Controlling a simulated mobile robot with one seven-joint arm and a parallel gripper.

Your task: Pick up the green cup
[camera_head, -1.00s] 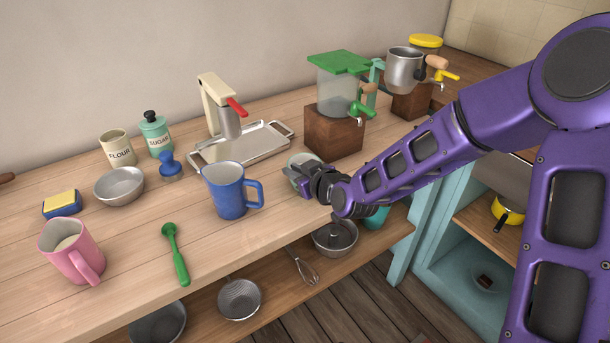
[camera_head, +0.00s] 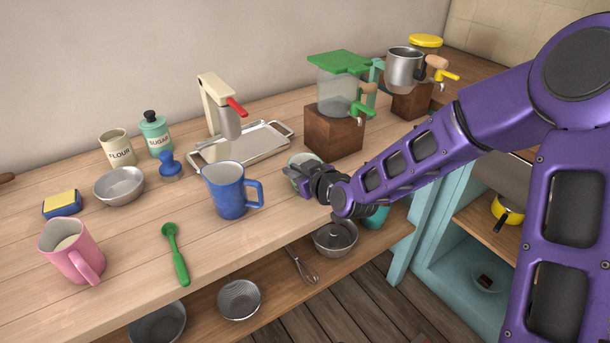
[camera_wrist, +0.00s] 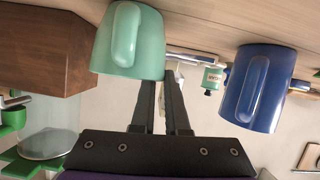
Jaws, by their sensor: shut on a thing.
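The green cup (camera_head: 301,161) is pale mint green and stands near the front edge of the wooden counter, partly hidden by my gripper (camera_head: 304,188). In the wrist view, which is upside down, the cup (camera_wrist: 112,45) shows large with its handle facing the camera. My gripper's two dark fingers (camera_wrist: 164,84) are close together, reaching to the cup's rim side. The left finger's tip is hidden behind the cup. My gripper is shut on the green cup. Whether the cup's base touches the counter is hard to tell.
A blue mug (camera_head: 226,190) stands close on the left. A dispenser on a wooden block (camera_head: 333,131) stands behind and right. A metal tray (camera_head: 270,153) lies behind. A pink mug (camera_head: 70,250) and green spoon (camera_head: 175,253) are further left. A lower shelf (camera_head: 283,289) holds pans.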

